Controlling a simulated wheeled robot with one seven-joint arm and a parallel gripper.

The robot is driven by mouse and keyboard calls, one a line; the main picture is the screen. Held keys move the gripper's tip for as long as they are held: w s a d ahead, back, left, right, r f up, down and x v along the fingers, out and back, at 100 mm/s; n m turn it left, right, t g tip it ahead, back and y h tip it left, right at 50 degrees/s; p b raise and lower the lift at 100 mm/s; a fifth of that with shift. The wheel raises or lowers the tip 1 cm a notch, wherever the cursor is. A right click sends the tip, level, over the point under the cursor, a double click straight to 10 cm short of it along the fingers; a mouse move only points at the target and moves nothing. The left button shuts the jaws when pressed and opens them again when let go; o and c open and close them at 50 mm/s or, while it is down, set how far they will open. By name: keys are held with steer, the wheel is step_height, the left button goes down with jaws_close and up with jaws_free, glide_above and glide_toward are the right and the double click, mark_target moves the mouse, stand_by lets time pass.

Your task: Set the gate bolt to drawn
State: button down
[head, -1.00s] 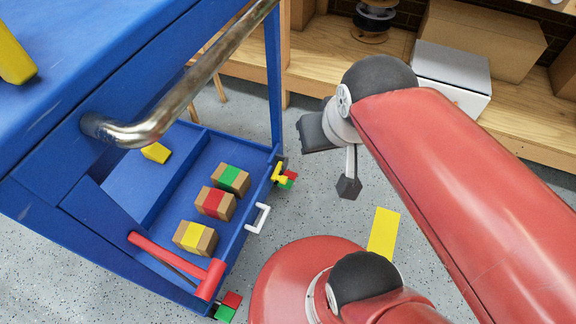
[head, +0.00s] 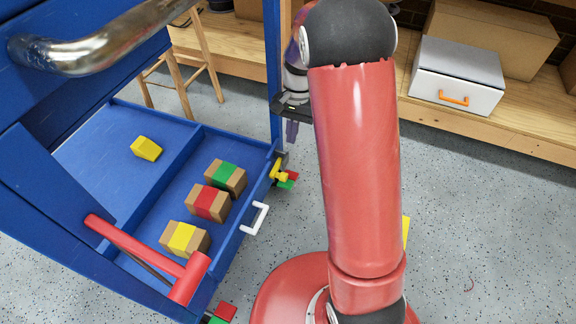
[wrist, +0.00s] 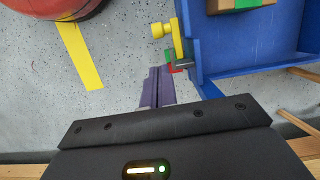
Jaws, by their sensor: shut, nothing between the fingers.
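The yellow gate bolt (head: 276,170) with its knob sits at the far right corner of the blue drawer, beside small red and green patches (head: 288,180) and a dark grey piece. In the wrist view the yellow bolt (wrist: 177,38) and its knob show at the top, with the grey piece (wrist: 187,67) at its end. My gripper (wrist: 158,80) is shut and empty, its purple fingers pointing toward the bolt and apart from it as far as I can see. In the head view my gripper (head: 291,132) is partly hidden behind my arm, just above the bolt's corner.
The drawer (head: 190,160) holds a yellow block (head: 146,148) and several banded wooden blocks. A red-handled hammer (head: 150,250) and a metal rail (head: 100,45) are at left. A white box (head: 455,75) stands on the wooden shelf.

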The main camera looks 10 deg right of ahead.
mark_target(283, 178)
steer(key=shift+w+f, duration=0.1)
steer(key=shift+f, duration=0.15)
steer(key=shift+f, duration=0.1)
steer(key=b+x, duration=0.2)
steer(key=x, duration=0.7)
steer(key=shift+f, duration=0.4)
steer(key=shift+a, duration=0.15)
steer(key=shift+s+a, duration=0.55)
steer(key=shift+s, duration=0.35)
steer(key=shift+s+a, duration=0.6)
steer(key=shift+s, duration=0.3)
steer(key=shift+r, duration=0.1)
steer(key=p+v, duration=0.8)
steer(key=v, duration=0.2)
steer(key=shift+w, duration=0.15)
